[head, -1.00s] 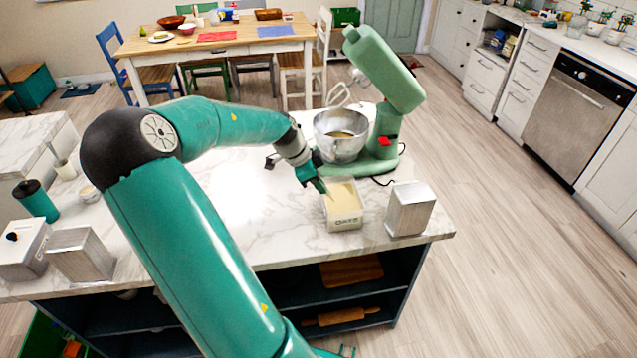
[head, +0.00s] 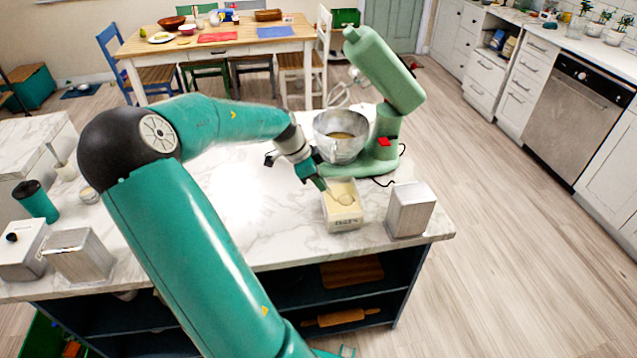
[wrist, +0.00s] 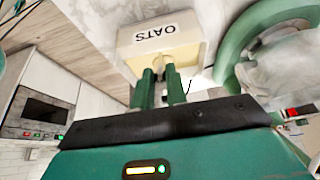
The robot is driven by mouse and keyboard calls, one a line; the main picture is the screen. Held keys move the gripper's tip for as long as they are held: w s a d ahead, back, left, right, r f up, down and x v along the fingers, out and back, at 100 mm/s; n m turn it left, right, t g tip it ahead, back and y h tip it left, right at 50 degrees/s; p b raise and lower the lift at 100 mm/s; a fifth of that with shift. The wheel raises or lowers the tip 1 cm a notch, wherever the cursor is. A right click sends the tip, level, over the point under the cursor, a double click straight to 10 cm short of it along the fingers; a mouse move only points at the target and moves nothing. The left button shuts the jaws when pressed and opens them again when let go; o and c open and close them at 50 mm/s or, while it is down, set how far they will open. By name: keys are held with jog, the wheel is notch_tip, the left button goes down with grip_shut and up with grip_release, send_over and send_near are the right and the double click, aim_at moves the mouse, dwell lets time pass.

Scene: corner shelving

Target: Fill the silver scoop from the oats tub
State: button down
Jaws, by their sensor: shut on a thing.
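The oats tub (head: 345,222) is a pale, open box with an OATS label, standing on the marble counter. It also shows in the wrist view (wrist: 165,50), with the label upside down. My gripper (head: 325,186) is at the tub's back left edge, tilted down toward it. In the wrist view my gripper (wrist: 158,78) is shut on a thin handle, of which only a bit shows between the fingers. A rounded shape, seemingly the silver scoop's bowl (head: 345,198), is at the oats inside the tub. How much it holds cannot be told.
A green stand mixer (head: 386,140) with a metal bowl (head: 341,150) stands just behind the tub. A silver canister (head: 410,210) stands close to its right, near the counter's edge. The counter (head: 245,205) left of the tub is clear.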

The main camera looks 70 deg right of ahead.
jog(key=shift+r, duration=3.75)
